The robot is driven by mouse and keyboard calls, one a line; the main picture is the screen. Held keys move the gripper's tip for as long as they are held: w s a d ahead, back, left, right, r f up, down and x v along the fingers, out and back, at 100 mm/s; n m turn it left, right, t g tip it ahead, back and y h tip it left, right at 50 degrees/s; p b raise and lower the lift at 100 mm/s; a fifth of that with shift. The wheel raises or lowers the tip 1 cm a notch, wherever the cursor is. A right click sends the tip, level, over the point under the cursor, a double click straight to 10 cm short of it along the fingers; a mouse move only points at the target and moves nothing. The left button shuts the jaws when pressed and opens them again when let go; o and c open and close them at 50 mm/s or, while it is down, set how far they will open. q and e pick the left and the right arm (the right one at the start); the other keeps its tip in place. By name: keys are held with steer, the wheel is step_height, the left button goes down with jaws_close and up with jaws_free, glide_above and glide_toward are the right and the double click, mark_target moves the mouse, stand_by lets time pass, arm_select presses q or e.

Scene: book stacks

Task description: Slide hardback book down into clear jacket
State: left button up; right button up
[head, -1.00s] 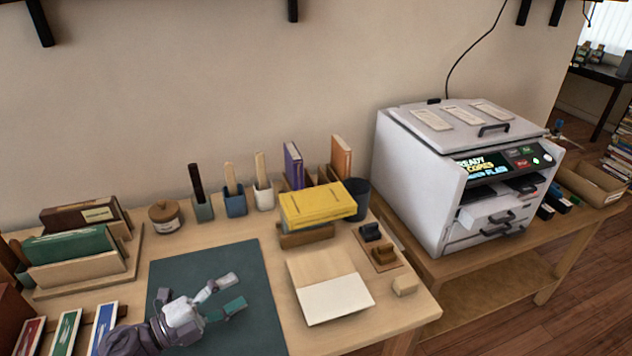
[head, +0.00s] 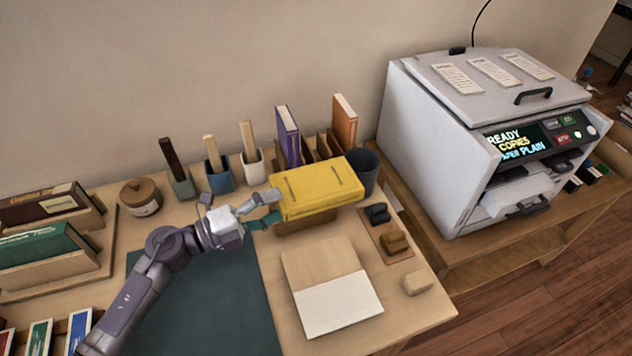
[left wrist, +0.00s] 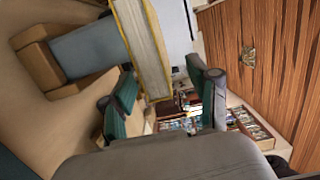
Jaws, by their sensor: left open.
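A yellow hardback book (head: 318,188) lies flat on a low wooden stand (head: 307,224) at the back of the table. My left gripper (head: 264,209) is open at the book's left edge. In the left wrist view the book (left wrist: 146,45) shows edge-on between the two spread fingers (left wrist: 165,95); I cannot tell whether they touch it. A flat rectangular sheet (head: 338,304), pale in front and wood-toned behind, lies on the table in front of the stand. It may be the clear jacket, but I cannot tell for certain. My right gripper is out of view.
A dark green mat (head: 205,310) lies under my left arm. Cups with tools (head: 219,178), upright books (head: 288,136) and a dark cup (head: 366,172) stand behind. Small blocks (head: 395,242) sit right of the sheet. A white copier (head: 430,130) stands farther right.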

mark_target(302, 199)
arm_select(q)
steer(key=shift+w+d, duration=0.3)
steer(key=shift+d, duration=0.15)
steer(key=shift+w+d, duration=0.2)
steer(key=shift+d, duration=0.3)
steer(key=x, duration=0.3)
steer(key=p+x, duration=0.1)
steer(key=shift+d+f, duration=0.3)
steer(key=shift+f, duration=0.1)
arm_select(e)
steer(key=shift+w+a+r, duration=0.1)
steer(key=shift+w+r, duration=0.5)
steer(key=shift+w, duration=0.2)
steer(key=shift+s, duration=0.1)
arm_select(q)
steer(key=shift+c, duration=1.1)
jaws_close()
